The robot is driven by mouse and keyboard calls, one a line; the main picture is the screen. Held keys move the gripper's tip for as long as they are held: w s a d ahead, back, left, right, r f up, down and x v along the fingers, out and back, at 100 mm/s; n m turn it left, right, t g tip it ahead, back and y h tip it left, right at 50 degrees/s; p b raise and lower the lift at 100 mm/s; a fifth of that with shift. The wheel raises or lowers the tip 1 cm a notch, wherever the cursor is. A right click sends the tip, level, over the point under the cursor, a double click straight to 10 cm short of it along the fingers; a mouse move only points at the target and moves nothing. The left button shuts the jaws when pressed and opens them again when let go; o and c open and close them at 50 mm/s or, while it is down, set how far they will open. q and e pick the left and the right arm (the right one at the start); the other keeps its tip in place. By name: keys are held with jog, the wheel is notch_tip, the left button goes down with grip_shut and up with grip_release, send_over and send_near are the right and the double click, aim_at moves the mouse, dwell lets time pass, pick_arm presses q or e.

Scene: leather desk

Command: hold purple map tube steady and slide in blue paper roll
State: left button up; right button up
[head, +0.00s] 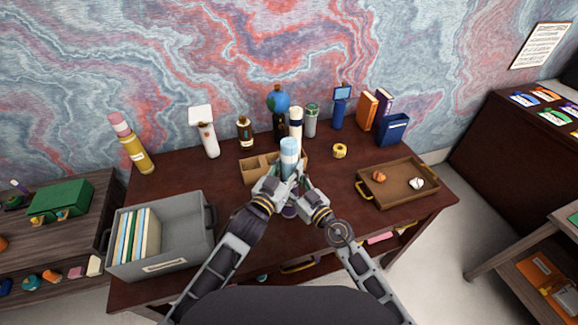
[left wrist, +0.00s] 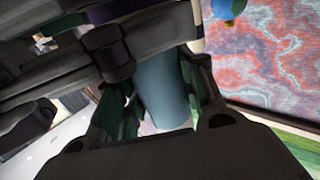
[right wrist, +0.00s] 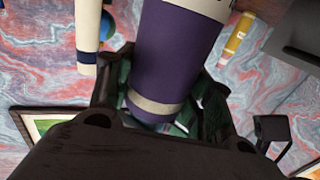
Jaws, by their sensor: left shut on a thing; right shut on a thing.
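The blue paper roll (head: 289,148) stands upright over the middle of the desk. My left gripper (head: 276,184) is shut on it; in the left wrist view the roll (left wrist: 162,90) sits between the fingers. The purple map tube (right wrist: 172,55), with pale bands, is between the fingers of my right gripper (right wrist: 165,115), which is shut on it. In the head view the right gripper (head: 304,188) meets the left one, and only a bit of purple (head: 289,211) shows below them. The hands hide where roll and tube meet, so I cannot tell whether the roll is inside.
A wooden divided box (head: 256,166) is just behind the hands. A white-and-navy tube (head: 296,118) stands behind it. A grey bin (head: 190,207) with folders is at left, a brown tray (head: 400,200) at right.

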pick_arm(q)
jog(key=o, duration=1.1)
jog(key=shift+r, duration=0.15)
jog(key=shift+r, duration=0.45)
jog(key=shift+v, duration=6)
pick_arm(e)
jog(key=o, duration=1.1)
jog(key=shift+s+d, duration=0.1)
jog(key=shift+v, duration=5.85)
